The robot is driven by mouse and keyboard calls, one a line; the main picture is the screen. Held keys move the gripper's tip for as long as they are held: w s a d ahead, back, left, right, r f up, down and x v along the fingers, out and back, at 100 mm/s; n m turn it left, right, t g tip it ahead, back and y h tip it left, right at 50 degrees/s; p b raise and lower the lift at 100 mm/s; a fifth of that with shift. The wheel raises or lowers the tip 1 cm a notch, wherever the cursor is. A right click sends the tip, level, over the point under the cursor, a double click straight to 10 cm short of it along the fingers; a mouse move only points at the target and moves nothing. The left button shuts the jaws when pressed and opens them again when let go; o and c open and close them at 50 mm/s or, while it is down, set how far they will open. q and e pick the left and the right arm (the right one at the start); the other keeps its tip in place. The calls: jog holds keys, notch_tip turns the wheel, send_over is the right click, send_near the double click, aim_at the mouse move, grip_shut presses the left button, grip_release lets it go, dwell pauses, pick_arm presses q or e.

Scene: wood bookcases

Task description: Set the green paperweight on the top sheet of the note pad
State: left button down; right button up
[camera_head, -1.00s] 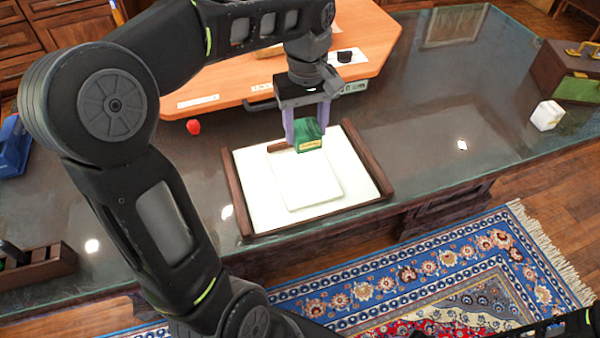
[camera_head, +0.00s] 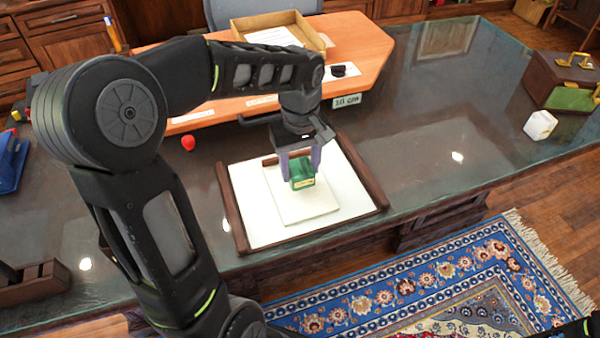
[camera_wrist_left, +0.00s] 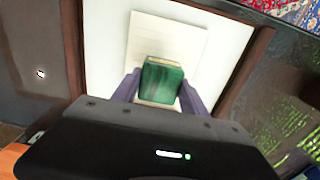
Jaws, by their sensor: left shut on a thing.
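The green paperweight (camera_head: 302,173) is a small green block with a pale label on its side. My left gripper (camera_head: 303,166) is shut on it, one purple finger on each side. The paperweight also shows between the fingers in the left wrist view (camera_wrist_left: 162,80). The note pad (camera_head: 304,206) is a pale rectangular pad lying on a white blotter; it also shows in the left wrist view (camera_wrist_left: 172,38). The paperweight is over the pad's back part in the head view. I cannot tell whether it touches the top sheet.
The white blotter (camera_head: 252,222) has raised dark wooden side rails (camera_head: 233,210). Behind it stands an orange wood board (camera_head: 368,45) with a tray (camera_head: 312,38). A red object (camera_head: 188,143) lies left, a white block (camera_head: 540,125) right. The glass desk top is clear between.

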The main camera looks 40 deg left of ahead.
aim_at(300, 166)
pick_arm(q)
jog(key=shift+f, duration=1.15)
jog(key=shift+f, duration=0.1)
jog(key=c, duration=0.6)
grip_release()
notch_tip(300, 166, up, 12)
jog(key=shift+r+p, duration=0.1)
jog(key=shift+p, duration=0.35)
